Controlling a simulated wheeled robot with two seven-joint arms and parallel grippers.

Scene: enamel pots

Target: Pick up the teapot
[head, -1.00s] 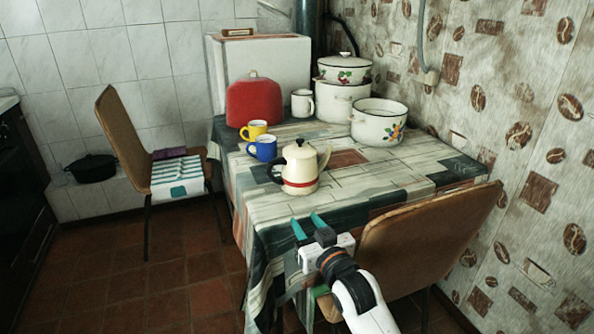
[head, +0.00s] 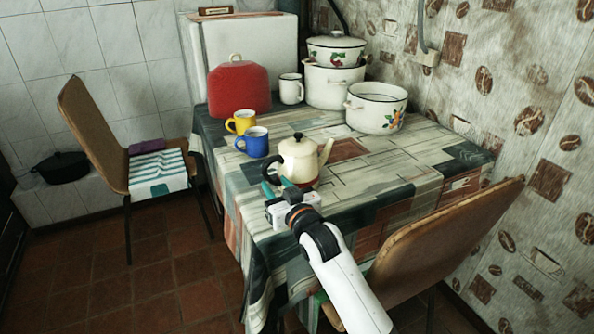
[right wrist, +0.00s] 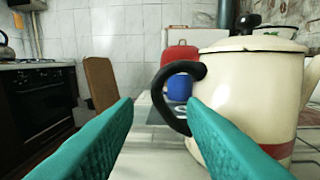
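The cream teapot (head: 301,161) with a black handle, dark lid knob and red band stands upright near the front of the table. Its spout points right and its handle is on the left. My right gripper (head: 279,187) is at the teapot's near left side, with its teal fingers partly hiding the teapot's lower part. In the right wrist view the two fingers are wide apart, with the black handle (right wrist: 172,98) just ahead, between their tips in the picture; nothing is clamped. The teapot body (right wrist: 250,95) fills the right there. My left gripper is not in view.
A blue mug (head: 254,143) and a yellow mug (head: 241,122) stand behind the teapot. A red cover (head: 238,88), white mug (head: 290,90) and enamel pots (head: 377,108) stand farther back. A brown chair (head: 440,235) stands at the table's right front. The table's right part is clear.

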